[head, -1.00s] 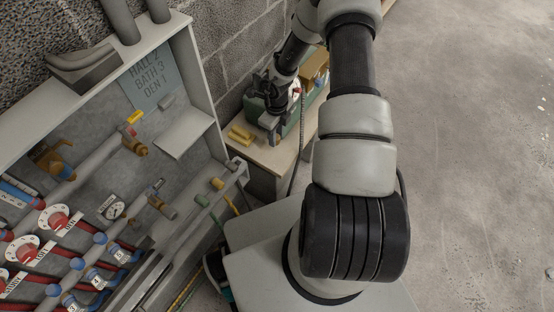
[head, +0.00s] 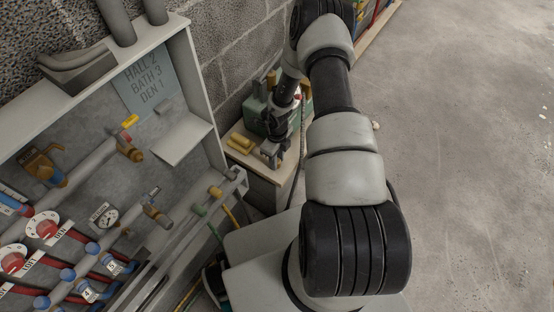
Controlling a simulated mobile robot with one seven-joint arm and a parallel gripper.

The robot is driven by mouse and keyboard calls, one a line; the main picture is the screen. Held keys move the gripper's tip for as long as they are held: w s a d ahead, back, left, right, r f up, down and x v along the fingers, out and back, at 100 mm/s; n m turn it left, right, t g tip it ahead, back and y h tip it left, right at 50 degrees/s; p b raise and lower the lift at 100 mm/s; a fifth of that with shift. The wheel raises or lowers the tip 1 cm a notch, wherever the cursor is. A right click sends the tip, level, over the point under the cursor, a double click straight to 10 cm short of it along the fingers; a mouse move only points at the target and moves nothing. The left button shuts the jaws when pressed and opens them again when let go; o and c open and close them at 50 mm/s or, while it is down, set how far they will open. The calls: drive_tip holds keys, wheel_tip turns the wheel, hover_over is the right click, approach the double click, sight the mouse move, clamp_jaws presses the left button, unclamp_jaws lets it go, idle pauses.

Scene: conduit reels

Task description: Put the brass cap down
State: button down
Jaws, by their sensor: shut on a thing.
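My gripper (head: 272,155) is low over the front part of the small bench (head: 262,171), pointing down, in the head view. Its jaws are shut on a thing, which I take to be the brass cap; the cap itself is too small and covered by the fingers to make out. I cannot tell whether it touches the bench top. My arm reaches across the middle of the view.
Yellow brass-coloured blocks (head: 240,142) lie on the bench just left of my gripper. A green case (head: 255,118) stands behind it. An open cabinet (head: 185,90) with pipes, valves and a gauge (head: 107,217) fills the left. The floor (head: 470,150) at right is mostly clear.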

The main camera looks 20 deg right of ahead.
drive_tip(key=shift+f, duration=0.2)
drive_tip(key=c, duration=1.4)
unclamp_jaws()
drive_tip(key=shift+r, duration=0.1)
drive_tip(key=shift+r, duration=0.1)
wheel_tip(320, 180, up, 12)
drive_tip(key=p, duration=0.3)
